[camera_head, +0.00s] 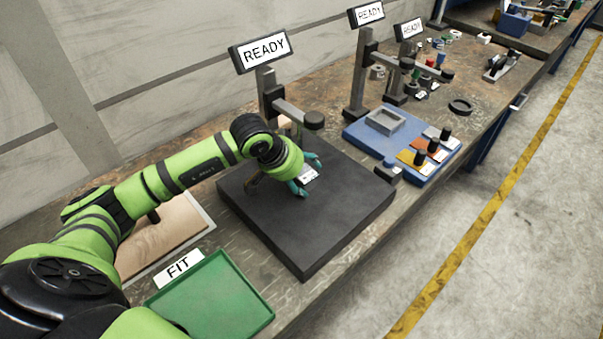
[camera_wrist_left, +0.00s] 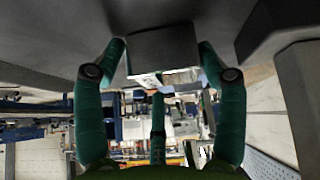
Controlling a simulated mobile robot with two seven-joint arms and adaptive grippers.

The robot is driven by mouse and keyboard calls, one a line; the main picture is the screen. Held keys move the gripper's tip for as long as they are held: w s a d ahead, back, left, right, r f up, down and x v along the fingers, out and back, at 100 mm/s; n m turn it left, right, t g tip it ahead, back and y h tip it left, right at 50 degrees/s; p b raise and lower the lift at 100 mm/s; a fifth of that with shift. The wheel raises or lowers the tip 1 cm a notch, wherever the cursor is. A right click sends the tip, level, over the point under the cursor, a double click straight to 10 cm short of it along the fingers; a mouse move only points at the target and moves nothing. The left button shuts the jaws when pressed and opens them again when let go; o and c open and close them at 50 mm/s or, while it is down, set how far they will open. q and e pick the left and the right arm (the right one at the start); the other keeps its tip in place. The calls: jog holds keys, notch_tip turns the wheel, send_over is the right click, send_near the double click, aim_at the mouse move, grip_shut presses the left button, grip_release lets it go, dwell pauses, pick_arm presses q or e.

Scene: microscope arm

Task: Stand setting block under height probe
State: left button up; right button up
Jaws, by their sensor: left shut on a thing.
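My left gripper (camera_head: 307,174) is over the black slab (camera_head: 330,215), with its teal fingers closed on the setting block. The block (camera_head: 310,172) shows as a small pale-faced piece between the fingertips. In the left wrist view the block (camera_wrist_left: 163,52) is a dark grey box with a light lower edge, between both fingers. The height probe stand (camera_head: 268,85) rises behind the slab, and its arm ends in a round dark head (camera_head: 313,120) above and beyond the gripper. The probe's lower part is hidden by my wrist. I cannot tell whether the block touches the slab.
A READY display (camera_head: 264,50) tops the stand. A green tray (camera_head: 215,300) with a FIT sign (camera_head: 180,268) lies at the front left. A blue tray (camera_head: 370,138) with colored, black-knobbed pieces stands to the right. The slab's front half is clear.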

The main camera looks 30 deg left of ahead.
pick_arm(q)
jog(key=shift+w+r, duration=0.1)
jog(key=shift+w, duration=0.05)
jog(key=o, duration=1.7)
jog(key=shift+d, duration=0.1)
jog(key=shift+s+r, duration=0.2)
jog(key=b+v, duration=0.2)
jog(key=v, duration=0.9)
jog(key=shift+s+r+b, duration=0.2)
jog(key=shift+b, duration=0.1)
